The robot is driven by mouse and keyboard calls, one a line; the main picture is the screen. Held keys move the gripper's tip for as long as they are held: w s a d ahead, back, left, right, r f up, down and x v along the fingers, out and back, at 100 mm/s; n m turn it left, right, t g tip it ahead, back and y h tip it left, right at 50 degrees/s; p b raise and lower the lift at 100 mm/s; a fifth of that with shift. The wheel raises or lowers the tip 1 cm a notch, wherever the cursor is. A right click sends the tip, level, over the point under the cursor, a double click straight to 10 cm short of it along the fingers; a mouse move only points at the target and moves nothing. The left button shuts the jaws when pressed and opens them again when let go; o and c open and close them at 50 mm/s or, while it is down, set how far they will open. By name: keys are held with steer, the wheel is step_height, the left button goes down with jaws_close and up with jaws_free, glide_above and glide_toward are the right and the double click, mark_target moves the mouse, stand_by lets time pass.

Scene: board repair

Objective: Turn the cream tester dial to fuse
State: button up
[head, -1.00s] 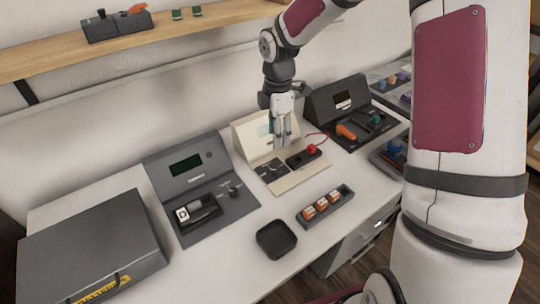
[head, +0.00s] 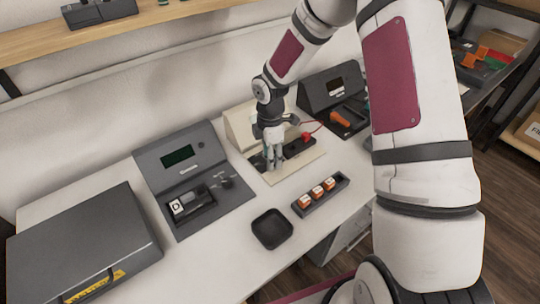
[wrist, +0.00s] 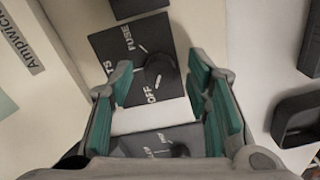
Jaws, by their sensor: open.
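The cream tester (head: 302,163) stands at the back middle of the bench, with its dial hidden behind my gripper in the head view. In the wrist view its black dial (wrist: 160,72) sits on a black plate (wrist: 112,48) with FUSE and OFF printed on it and a third label partly covered. A white line shows near OFF on the dial, but I cannot tell its setting for sure. My gripper (head: 273,166) is low over the plate. In the wrist view my gripper (wrist: 165,95) is open, its teal pads on either side of the dial's near side, with no clear contact.
A grey tester (head: 213,205) with its own dial stands to the left, and a dark tester (head: 330,88) to the right. A black tray (head: 272,229) and a rack (head: 340,183) of orange-and-white blocks lie in front. A grey case (head: 90,235) fills the left end.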

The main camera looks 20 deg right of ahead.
jaws_close()
